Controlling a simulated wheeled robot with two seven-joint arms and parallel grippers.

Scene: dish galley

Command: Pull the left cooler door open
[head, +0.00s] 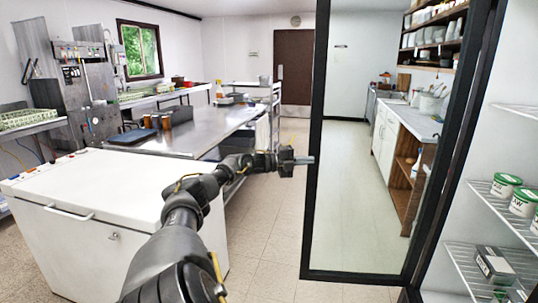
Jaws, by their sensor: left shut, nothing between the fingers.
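The left cooler door (312,215) is a tall glass panel in a black frame. It stands open, swung out from the cooler, and the room shows through its glass. Its free edge is on the left and its other side meets the cooler on the right. No handle can be made out. My left gripper (305,161) is at the end of the outstretched left arm, shut and empty. Its tips overlap the free edge of the door frame in the head view; I cannot tell whether they touch it. My right gripper is not in view.
The cooler's wire shelves (462,195) hold green-and-white tubs (505,185) and a dark box (494,265). A white chest freezer (85,190) stands at left, before a steel table (205,135). Tiled floor (270,230) is clear between freezer and door.

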